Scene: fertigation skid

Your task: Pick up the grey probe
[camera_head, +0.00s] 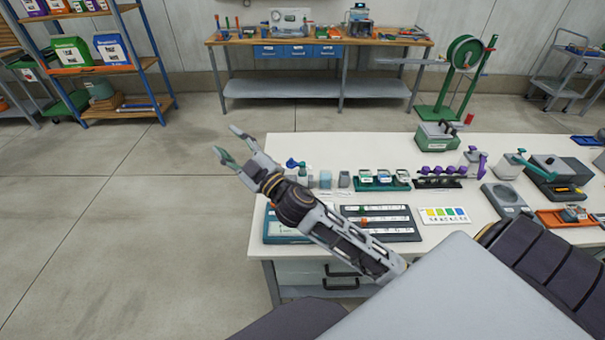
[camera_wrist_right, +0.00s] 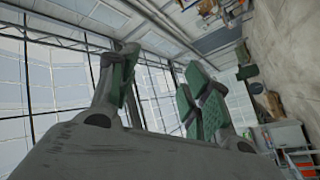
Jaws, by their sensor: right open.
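My right gripper (camera_head: 226,139) is open and empty, raised in the air beyond the left edge of the white-topped table (camera_head: 300,147). In the right wrist view its green-padded fingers (camera_wrist_right: 163,62) stand apart with nothing between them. I cannot make out the grey probe for sure in either view. Small grey and bluish pieces (camera_head: 344,180) stand on the table to the right of my gripper, too small to identify. My right forearm hides part of the table's left side. My left gripper is not in view.
On the table are a green rack (camera_head: 382,184), a dark rack with purple pieces (camera_head: 440,182), a dark tray (camera_head: 395,233), a colour card (camera_head: 442,215) and a grey round-topped device (camera_head: 505,198). A workbench (camera_head: 320,42) stands behind. Floor at left is clear.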

